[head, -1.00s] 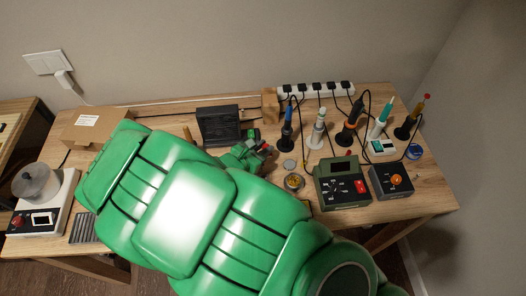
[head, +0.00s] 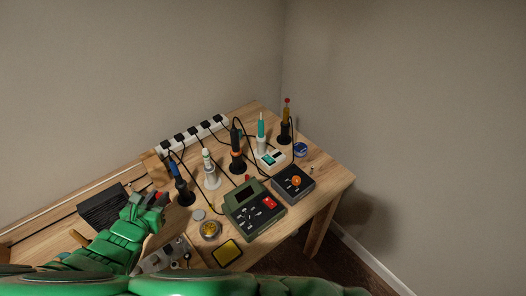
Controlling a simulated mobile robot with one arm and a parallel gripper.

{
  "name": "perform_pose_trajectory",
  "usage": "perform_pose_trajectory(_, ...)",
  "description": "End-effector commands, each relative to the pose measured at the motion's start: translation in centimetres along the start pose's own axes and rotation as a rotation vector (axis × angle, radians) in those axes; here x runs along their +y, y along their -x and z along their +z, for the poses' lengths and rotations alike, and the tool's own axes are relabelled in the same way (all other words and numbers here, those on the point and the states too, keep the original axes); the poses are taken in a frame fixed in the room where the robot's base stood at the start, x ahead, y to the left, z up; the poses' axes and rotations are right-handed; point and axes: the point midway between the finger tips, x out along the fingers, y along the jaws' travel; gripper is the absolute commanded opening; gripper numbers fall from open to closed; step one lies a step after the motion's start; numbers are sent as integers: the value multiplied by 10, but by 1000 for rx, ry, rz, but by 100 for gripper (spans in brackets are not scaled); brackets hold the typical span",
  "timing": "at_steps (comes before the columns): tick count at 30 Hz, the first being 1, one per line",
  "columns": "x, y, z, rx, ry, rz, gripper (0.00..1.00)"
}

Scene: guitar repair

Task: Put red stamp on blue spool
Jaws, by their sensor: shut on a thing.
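The blue spool (head: 301,149) lies at the far right of the wooden table, beyond the dark box with the orange knob. My gripper (head: 153,201) is at the left part of the table, just left of the blue-handled soldering iron. It is shut on a small red thing, apparently the red stamp (head: 163,198), of which only a little shows. The fingers hide the rest of it. The gripper is well apart from the blue spool.
Several soldering irons in stands, such as the blue-handled one (head: 180,183) and the white one (head: 211,170), stand between my gripper and the spool. A green station (head: 254,209) and the dark box (head: 293,185) are in front. A power strip (head: 192,136) runs along the back.

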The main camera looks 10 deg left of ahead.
Motion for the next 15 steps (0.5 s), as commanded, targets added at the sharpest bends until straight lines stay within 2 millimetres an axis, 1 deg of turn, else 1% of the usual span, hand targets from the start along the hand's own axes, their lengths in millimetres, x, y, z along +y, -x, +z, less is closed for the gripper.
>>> perform_pose_trajectory(5,-14,-14,9,1,-10,-35,0)
perform_pose_trajectory(8,-31,-29,18,1,-18,-72,0)
perform_pose_trajectory(15,-77,-65,44,1,-50,-172,0)
